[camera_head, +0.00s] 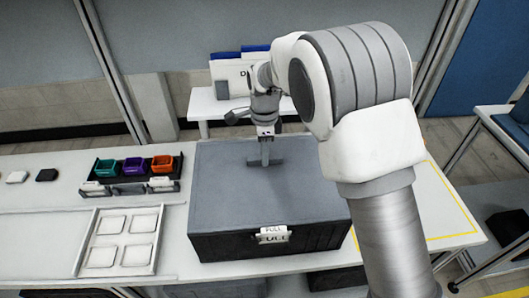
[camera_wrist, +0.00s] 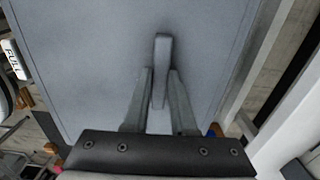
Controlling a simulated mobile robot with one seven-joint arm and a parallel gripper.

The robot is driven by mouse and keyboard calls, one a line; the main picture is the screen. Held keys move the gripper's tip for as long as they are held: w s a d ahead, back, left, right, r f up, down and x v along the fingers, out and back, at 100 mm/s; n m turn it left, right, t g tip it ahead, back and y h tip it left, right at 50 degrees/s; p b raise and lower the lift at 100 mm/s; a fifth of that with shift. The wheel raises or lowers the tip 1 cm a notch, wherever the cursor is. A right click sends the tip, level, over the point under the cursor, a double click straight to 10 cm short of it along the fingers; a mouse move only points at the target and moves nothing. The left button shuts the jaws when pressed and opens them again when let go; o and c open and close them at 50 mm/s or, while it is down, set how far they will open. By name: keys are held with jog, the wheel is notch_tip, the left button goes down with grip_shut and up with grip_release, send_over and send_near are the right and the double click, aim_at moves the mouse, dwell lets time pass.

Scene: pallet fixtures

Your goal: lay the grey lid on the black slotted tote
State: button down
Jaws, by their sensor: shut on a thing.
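The grey lid (camera_head: 225,190) lies level over the black slotted tote (camera_head: 320,237) in the head view and covers its opening. Its edges look lined up with the tote's walls. I see no clear gap at the front, but cannot tell if it is fully seated. My gripper (camera_head: 265,150) points down at the lid's middle and is shut on its upright handle. In the wrist view my gripper (camera_wrist: 160,92) has a finger on each side of the handle, and the lid (camera_wrist: 90,60) fills most of the picture. The tote's inside is hidden.
A white "FULL" tag (camera_head: 273,235) is on the tote's front. Teal, purple and orange bins (camera_head: 133,167) stand on a rack to the left. A white tray with square pads (camera_head: 96,241) lies nearer. Yellow-taped table space (camera_head: 440,215) is free at right.

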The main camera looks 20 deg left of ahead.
jog(key=shift+f, duration=0.15)
jog(key=c, duration=0.6)
grip_release()
jog(key=shift+c, duration=0.2)
notch_tip(320, 180, up, 17)
jog(key=shift+r+b, duration=0.2)
jog(key=shift+b, duration=0.1)
